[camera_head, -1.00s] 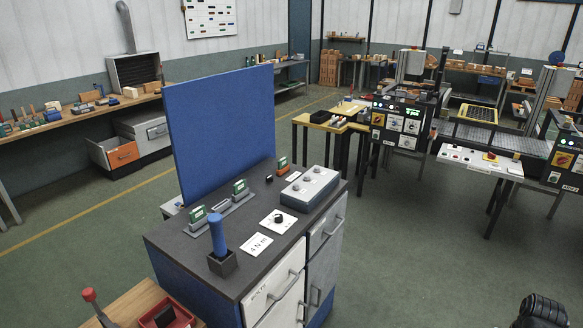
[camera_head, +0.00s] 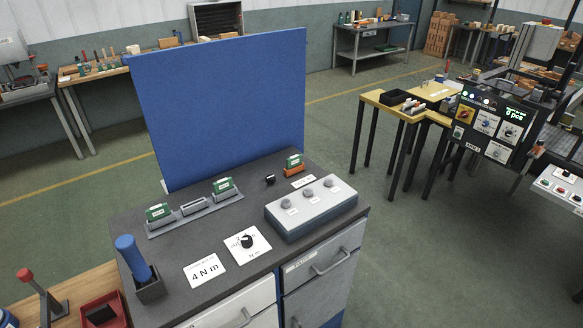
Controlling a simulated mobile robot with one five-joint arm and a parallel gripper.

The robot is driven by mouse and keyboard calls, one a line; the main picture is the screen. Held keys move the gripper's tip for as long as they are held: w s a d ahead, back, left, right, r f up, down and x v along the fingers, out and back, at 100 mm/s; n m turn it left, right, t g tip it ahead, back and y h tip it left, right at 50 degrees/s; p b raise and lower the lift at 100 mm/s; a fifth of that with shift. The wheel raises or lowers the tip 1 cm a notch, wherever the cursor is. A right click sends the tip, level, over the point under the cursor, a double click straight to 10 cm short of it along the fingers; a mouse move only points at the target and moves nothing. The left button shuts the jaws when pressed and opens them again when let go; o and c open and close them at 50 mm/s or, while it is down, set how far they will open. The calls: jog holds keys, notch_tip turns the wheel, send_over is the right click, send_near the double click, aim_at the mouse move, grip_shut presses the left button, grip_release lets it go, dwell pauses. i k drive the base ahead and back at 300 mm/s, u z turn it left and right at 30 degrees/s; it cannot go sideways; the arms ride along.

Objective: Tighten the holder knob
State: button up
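The dark-topped workbench (camera_head: 180,262) stands in front of me with a blue back panel (camera_head: 225,105). A small black knob (camera_head: 270,180) sits near the back, left of an orange holder (camera_head: 293,170) carrying a green block. I cannot tell for sure that it is the holder knob. A black dial (camera_head: 246,241) sits on a white plate near the front, beside a card reading "4 N m" (camera_head: 205,270). A blue-handled tool (camera_head: 132,252) stands tilted in a black block (camera_head: 151,290). My gripper is not in view.
A grey rail (camera_head: 190,221) with green blocks lies along the back left of the benchtop. A grey box with several knobs (camera_head: 312,208) is at the right. A red tray (camera_head: 103,312) and a red-topped lever (camera_head: 25,275) are at lower left.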

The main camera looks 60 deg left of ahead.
aim_at(271, 179)
jog(key=u, duration=0.45)
jog(key=i, duration=0.1)
jog(key=u, duration=3.15)
